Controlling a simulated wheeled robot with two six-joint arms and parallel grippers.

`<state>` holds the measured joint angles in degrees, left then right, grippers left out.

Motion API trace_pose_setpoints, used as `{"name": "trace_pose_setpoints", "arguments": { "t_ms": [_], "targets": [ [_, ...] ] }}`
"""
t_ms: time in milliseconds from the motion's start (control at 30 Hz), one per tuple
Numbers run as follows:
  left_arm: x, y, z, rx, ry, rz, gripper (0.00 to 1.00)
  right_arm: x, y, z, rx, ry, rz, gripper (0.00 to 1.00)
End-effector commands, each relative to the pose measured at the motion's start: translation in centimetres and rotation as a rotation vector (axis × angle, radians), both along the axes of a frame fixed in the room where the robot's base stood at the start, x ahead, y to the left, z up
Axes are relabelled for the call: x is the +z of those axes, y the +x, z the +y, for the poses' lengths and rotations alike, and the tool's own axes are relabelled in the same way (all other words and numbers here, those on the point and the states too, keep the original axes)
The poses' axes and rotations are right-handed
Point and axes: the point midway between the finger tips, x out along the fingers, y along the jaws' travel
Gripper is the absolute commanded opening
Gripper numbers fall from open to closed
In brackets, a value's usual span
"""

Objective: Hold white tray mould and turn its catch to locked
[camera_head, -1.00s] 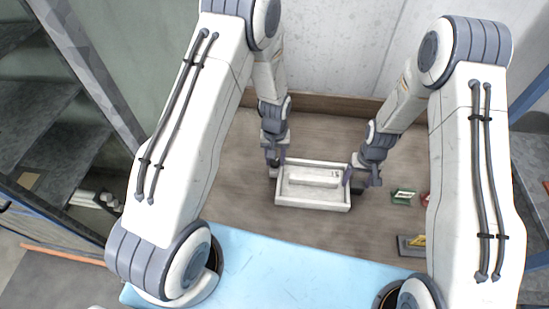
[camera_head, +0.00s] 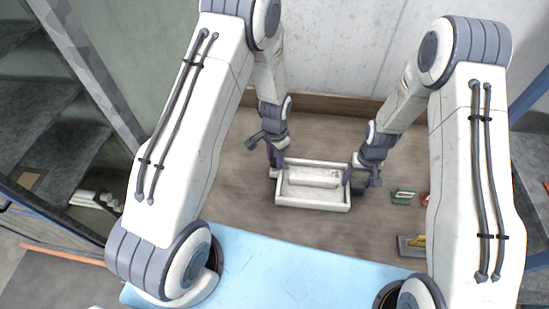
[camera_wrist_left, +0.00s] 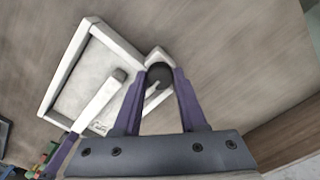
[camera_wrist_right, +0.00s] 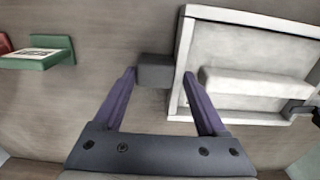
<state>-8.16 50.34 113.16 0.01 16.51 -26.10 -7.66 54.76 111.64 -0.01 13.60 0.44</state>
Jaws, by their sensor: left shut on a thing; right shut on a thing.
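The white tray mould (camera_head: 312,202) lies flat on the brown bench, with a raised bar inside it. My left gripper (camera_head: 276,163) is at its left end. In the left wrist view, the fingers (camera_wrist_left: 159,88) are shut around the dark round knob of the catch (camera_wrist_left: 160,73), which sits on a white tab at the tray's corner. Whether the catch is locked cannot be told. My right gripper (camera_head: 354,181) is at the tray's right end.
A green block (camera_head: 403,197) lies right of the tray, with a red piece (camera_head: 425,198) beside it. A grey tool with a yellow part (camera_head: 412,244) lies nearer. A blue surface (camera_head: 290,268) spans the front. The bench left of the tray is clear.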

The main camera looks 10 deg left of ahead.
Motion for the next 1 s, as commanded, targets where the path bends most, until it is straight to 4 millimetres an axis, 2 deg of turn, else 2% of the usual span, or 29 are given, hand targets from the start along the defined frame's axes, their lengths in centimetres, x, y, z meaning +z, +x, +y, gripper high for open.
{"name": "trace_pose_setpoints", "arguments": {
  "t_ms": [300,700,733,800,1000],
  "targets": [
    [0.09,0.09,0.00,-0.072,0.000,-0.002,0.00,0.05,0.06,0.00,0.000,0.000,-0.002,0.00],
    [0.09,0.07,0.01,-0.079,0.000,-0.002,0.00,0.05,0.06,0.00,0.001,0.000,-0.002,0.00],
    [0.09,0.07,0.01,-0.078,0.000,-0.001,0.45,0.05,0.06,0.00,0.001,0.000,-0.002,0.00],
    [0.08,0.06,0.00,-0.078,0.000,-0.001,0.72,0.05,0.06,0.00,0.001,0.000,-0.002,0.00],
    [0.05,0.04,0.00,-0.077,0.000,-0.001,0.72,0.05,0.06,0.00,0.001,0.000,-0.002,0.00]
  ]
}}
